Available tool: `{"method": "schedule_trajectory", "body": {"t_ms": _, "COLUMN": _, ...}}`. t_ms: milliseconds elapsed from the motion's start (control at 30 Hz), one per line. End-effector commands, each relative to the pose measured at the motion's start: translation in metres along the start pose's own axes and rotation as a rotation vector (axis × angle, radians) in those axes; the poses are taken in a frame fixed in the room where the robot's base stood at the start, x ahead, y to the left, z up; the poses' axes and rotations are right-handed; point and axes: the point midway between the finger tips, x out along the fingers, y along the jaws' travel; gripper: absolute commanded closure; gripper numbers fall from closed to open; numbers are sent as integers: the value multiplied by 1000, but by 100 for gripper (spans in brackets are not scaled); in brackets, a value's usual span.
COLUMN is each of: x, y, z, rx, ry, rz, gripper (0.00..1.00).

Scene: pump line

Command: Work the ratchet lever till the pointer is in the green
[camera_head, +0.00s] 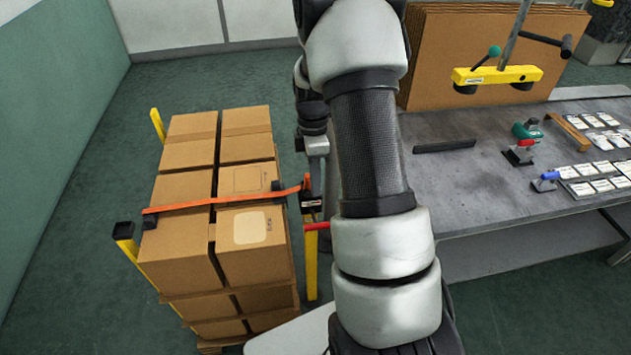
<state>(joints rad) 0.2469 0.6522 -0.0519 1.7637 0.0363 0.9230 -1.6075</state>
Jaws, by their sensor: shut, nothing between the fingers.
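An orange strap (225,202) runs across a stack of cardboard boxes (180,205). Its right end meets a small black ratchet unit (311,204) at a yellow post. A red lever (317,227) sticks out to the right just below that unit, and my forearm stands close beside its right end. No pointer or green zone can be made out at this size. My gripper (317,178) hangs down left of my forearm, shut and empty, just above the ratchet unit. Its fingertips are small and partly hidden, so I cannot tell whether they touch the unit.
A grey workbench (450,185) on the right bears a black bar (444,146), a green-and-red tool (523,143), a blue-handled clamp (546,180) and several white cards. Large cardboard sheets (440,50) and a yellow lifter (497,75) stand behind. Floor left of the boxes is clear.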

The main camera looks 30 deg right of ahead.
Motion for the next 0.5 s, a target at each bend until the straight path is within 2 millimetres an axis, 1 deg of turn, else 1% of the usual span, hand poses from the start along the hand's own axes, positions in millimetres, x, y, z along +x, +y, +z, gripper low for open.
{"method": "schedule_trajectory", "body": {"t_ms": 33, "x": 14, "y": -1, "z": 0, "rx": 0, "ry": 0, "rz": -6, "gripper": 100}}
{"method": "schedule_trajectory", "body": {"t_ms": 100, "x": 29, "y": -1, "z": -1, "rx": 0, "ry": 0, "rz": -6, "gripper": 100}}
{"method": "schedule_trajectory", "body": {"t_ms": 300, "x": 70, "y": -2, "z": 0, "rx": 1, "ry": 0, "rz": -5, "gripper": 100}}
{"method": "schedule_trajectory", "body": {"t_ms": 400, "x": 84, "y": -1, "z": 0, "rx": 0, "ry": -1, "rz": -4, "gripper": 100}}
{"method": "schedule_trajectory", "body": {"t_ms": 500, "x": 95, "y": -1, "z": -1, "rx": 0, "ry": 0, "rz": -2, "gripper": 100}}
